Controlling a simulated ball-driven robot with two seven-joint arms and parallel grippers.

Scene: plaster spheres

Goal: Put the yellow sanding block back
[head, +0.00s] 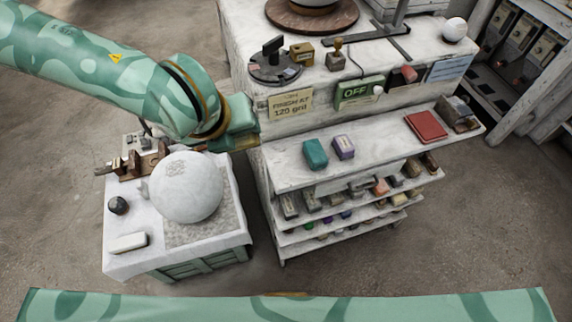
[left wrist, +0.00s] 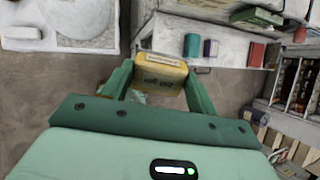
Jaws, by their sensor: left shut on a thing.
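The yellow sanding block (left wrist: 161,74) is between the two fingers of my left gripper (left wrist: 158,84) in the left wrist view. The gripper is shut on it. The block has a pale label on top and dark lettering on its side. In the head view my left gripper (head: 243,118) is at the left front corner of the white workbench, and the block cannot be made out there. On the bench's upper shelf (head: 380,150) stand a teal block (head: 315,153) and a purple block (head: 343,147), with a red block (head: 425,126) farther right. My right gripper is not in view.
Lower shelves (head: 330,228) hold several small blocks. A low cart (head: 200,247) with a large plaster sphere (head: 186,187) stands left of the bench. A "FINISH AT 120 grit" sign (head: 290,103) is on the bench front. The shelf between purple and red is bare.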

